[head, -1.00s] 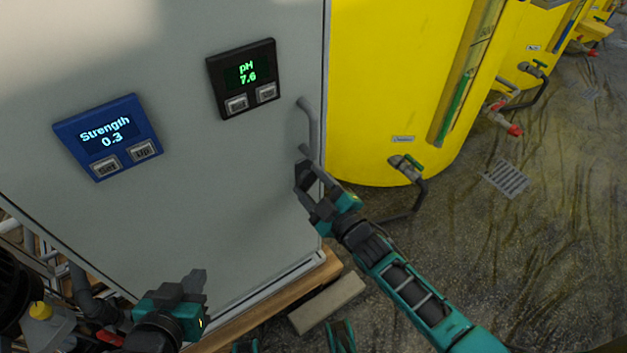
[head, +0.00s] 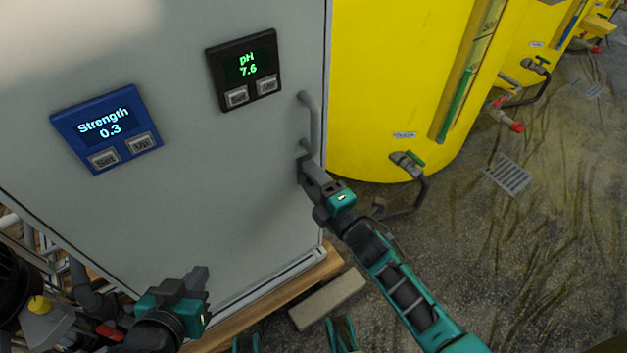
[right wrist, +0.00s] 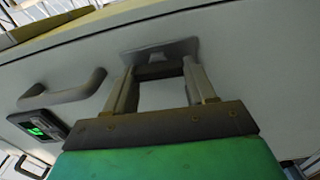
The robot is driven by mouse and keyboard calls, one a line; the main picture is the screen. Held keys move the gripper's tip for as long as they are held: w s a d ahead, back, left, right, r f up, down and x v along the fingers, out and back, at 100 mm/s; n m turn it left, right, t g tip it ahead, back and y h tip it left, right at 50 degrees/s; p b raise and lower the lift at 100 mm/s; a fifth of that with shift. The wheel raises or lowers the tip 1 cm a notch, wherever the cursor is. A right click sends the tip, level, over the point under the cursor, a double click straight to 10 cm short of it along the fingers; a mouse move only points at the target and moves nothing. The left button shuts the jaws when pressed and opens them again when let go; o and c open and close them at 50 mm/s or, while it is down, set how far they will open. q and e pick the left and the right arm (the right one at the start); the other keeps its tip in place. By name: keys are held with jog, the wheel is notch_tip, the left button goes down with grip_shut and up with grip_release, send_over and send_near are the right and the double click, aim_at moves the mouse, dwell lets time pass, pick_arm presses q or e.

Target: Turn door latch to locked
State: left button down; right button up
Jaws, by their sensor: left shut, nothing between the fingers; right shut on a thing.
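The door latch (head: 306,146) is a small grey piece near the right edge of the grey cabinet door, just below the door handle. In the right wrist view, its mounting plate (right wrist: 160,50) shows with a dark bar (right wrist: 160,71) spanning between my fingers. My right gripper (head: 304,168) is shut on the latch, and its fingers cover most of it in the head view. It also shows in the right wrist view (right wrist: 160,82). My left gripper (head: 201,274) is shut and empty, low in front of the door, away from the latch.
The door handle (head: 313,120) is close above my right gripper. A blue Strength panel (head: 106,128) reads 0.3 and a black pH panel (head: 244,69) reads 7.6. A yellow tank (head: 385,100) with a valve (head: 408,163) stands right of the cabinet. Open floor lies further right.

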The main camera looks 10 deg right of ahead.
pick_arm(q)
jog(key=shift+w+d+r, duration=0.1)
jog(key=shift+r, duration=0.05)
pick_arm(e)
jog(key=shift+n, duration=0.3)
jog(key=o, duration=1)
jog(key=shift+o, duration=0.2)
pick_arm(q)
jog(key=shift+a+r+p, duration=0.45)
jog(key=shift+r+p, duration=0.05)
jog(key=shift+p, duration=0.75)
pick_arm(e)
jog(key=v, duration=1.3)
pick_arm(q)
jog(key=shift+s, duration=0.2)
